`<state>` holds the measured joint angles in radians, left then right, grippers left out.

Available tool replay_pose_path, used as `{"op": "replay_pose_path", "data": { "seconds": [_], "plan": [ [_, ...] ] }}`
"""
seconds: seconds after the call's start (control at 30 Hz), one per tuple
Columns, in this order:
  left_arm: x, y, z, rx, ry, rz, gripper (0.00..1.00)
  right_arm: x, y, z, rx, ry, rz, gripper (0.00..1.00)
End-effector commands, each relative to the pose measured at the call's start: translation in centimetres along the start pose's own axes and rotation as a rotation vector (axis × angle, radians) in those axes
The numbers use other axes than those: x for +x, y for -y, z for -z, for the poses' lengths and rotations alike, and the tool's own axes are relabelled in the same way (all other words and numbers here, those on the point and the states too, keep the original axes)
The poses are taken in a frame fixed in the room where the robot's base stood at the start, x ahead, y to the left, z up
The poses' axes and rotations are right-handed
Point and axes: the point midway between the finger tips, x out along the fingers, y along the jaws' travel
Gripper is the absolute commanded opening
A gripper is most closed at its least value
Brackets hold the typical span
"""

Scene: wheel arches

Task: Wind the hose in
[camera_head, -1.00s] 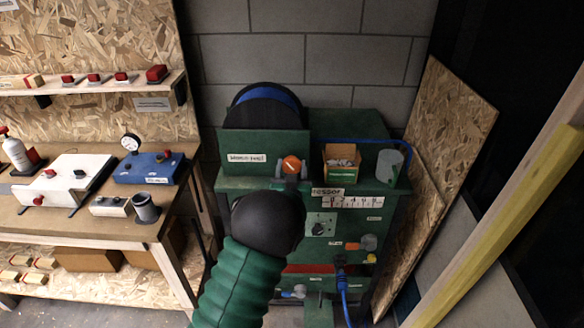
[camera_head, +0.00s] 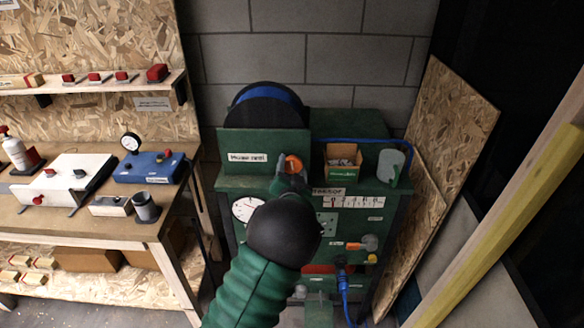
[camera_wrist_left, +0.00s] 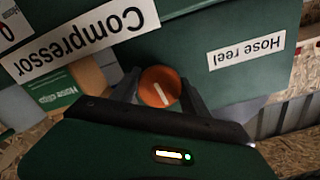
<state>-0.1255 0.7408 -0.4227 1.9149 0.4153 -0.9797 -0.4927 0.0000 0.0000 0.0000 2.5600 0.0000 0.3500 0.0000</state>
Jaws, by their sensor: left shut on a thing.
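The hose reel (camera_head: 268,112), a dark drum with a blue band of hose, stands behind a green panel labelled "Hose reel" (camera_head: 247,157). An orange knob (camera_head: 294,164) is at the panel's right end; in the left wrist view the knob (camera_wrist_left: 159,88) shows a slanted white mark. My left gripper (camera_head: 291,168) is shut on this knob, with a dark finger (camera_wrist_left: 193,92) beside it in the left wrist view. Blue hose (camera_head: 344,285) hangs at the front of the green compressor. My right gripper is not in view.
A cardboard box labelled "Hose clips" (camera_head: 342,162) and a grey-green cup (camera_head: 390,166) stand on the compressor top, right of the knob. A workbench (camera_head: 85,222) is at the left. A leaning chipboard sheet (camera_head: 445,145) and a yellow-edged beam (camera_head: 510,225) are at the right.

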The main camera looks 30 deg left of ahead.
Motion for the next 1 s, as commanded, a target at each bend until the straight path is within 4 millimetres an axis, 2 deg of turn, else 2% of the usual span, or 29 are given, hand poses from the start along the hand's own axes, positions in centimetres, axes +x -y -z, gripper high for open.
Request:
{"op": "replay_pose_path", "data": {
  "seconds": [0.3, 0.8, 0.83, 0.97, 1.0],
  "plan": [
    [-0.02, -0.16, 0.06, 0.121, -0.002, -0.003, 0.13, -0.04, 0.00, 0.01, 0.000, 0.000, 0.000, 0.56],
    [-0.03, -0.26, 0.03, 0.143, -0.001, -0.005, 0.13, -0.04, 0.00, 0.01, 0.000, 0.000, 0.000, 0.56],
    [-0.03, -0.27, 0.03, 0.143, -0.001, -0.005, 0.57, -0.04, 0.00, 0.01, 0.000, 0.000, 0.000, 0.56],
    [-0.02, -0.21, 0.02, 0.141, -0.001, -0.004, 0.74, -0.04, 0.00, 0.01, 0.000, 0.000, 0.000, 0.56],
    [-0.01, -0.18, 0.01, 0.141, -0.001, -0.003, 0.75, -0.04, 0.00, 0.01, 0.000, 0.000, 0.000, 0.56]
  ]
}}
